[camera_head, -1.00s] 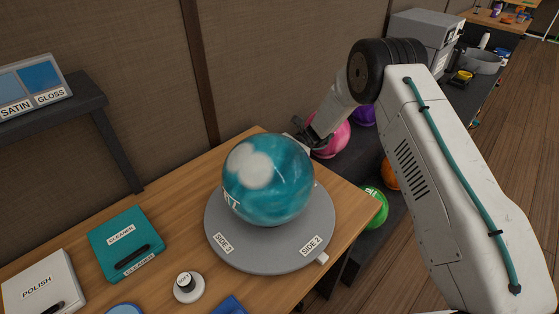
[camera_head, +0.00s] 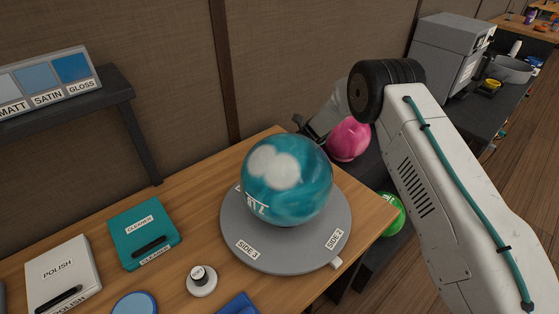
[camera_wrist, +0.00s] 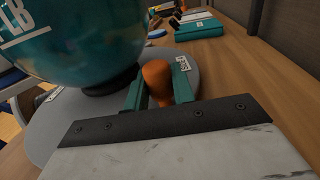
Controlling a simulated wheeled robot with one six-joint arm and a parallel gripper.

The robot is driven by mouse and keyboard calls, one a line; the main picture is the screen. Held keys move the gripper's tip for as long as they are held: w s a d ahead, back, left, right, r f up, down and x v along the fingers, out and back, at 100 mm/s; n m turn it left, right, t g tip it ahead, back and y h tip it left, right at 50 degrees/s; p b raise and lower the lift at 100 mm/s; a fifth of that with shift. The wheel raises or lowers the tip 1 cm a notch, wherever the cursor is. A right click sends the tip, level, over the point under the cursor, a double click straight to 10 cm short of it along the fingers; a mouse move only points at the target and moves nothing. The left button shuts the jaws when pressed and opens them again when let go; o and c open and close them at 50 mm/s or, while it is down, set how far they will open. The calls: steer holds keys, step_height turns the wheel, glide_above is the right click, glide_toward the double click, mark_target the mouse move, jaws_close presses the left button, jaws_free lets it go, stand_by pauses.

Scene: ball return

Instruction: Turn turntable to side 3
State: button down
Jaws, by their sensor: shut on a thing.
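The round grey turntable (camera_head: 240,222) lies on the wooden table and bears a teal ball (camera_head: 290,195) with white patches and lettering. Its SIDE 3 label (camera_head: 246,249) is at the front left and its SIDE 2 label (camera_head: 335,239) at the front right. A small white marker (camera_head: 336,262) sits at the front-right rim, nearest SIDE 2. In the wrist view, my gripper (camera_wrist: 158,90) is shut on an orange knob (camera_wrist: 157,76) on the turntable, beside the ball (camera_wrist: 75,40). In the head view the ball hides the knob and most of my gripper.
On the table are a teal cleaner box (camera_head: 143,232), a white polish box (camera_head: 62,274), a small round knob (camera_head: 201,280) and blue pads. Pink (camera_head: 348,138) and green (camera_head: 393,213) balls lie on a dark rack at right. A finish-sample board (camera_head: 45,85) stands on a shelf.

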steer(key=c, duration=1.2)
jaws_free()
